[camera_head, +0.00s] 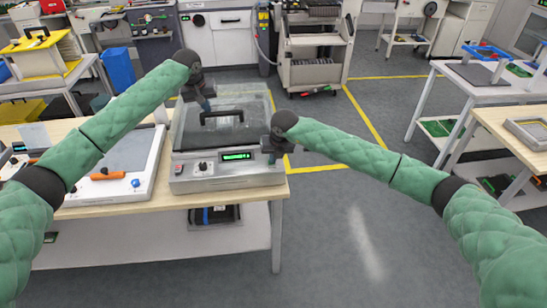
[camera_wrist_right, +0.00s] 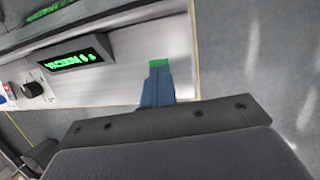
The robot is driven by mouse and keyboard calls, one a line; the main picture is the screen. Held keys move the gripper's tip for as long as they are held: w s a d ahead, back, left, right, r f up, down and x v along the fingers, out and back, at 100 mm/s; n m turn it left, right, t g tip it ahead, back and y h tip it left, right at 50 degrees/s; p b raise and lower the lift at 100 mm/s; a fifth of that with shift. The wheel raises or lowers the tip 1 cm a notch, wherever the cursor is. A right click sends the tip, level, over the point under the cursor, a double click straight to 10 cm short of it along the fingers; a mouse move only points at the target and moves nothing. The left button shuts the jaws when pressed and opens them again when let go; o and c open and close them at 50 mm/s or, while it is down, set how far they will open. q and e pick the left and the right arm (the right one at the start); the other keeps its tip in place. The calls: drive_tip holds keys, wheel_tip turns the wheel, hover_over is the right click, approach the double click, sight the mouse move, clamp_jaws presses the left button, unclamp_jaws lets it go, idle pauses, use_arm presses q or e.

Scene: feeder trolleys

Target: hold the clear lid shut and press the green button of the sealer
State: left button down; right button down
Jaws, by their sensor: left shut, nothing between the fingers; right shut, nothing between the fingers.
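The sealer (camera_head: 228,178) is a silver box on the wooden bench, with a lit green display and a black knob on its front. Its clear lid (camera_head: 240,103) with a black handle lies over the top; whether it is fully shut I cannot tell. My left gripper (camera_head: 206,105) is shut and empty, pointing down over the lid near the handle's left end; contact is unclear. My right gripper (camera_head: 273,158) is shut and empty at the sealer's front right corner. In the right wrist view, its blue fingertips (camera_wrist_right: 158,72) are right at the green button (camera_wrist_right: 159,62), partly covering it; contact is unclear.
A white-framed device with an orange handle (camera_head: 108,174) sits on the bench left of the sealer. A dark tray (camera_head: 214,215) lies on the shelf below. Open grey floor lies right of the bench, and other trolleys (camera_head: 485,85) stand farther right.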

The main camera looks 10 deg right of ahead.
drive_tip(key=shift+f, duration=0.1)
idle(0.3)
wheel_tip(320, 180, up, 7)
idle(0.9)
use_arm(q)
drive_tip(key=shift+w+r, duration=0.1)
drive_tip(key=shift+r, duration=0.6)
use_arm(e)
drive_tip(key=shift+w, duration=0.15)
use_arm(q)
wheel_tip(320, 180, up, 11)
drive_tip(key=shift+f, duration=0.15)
idle(0.8)
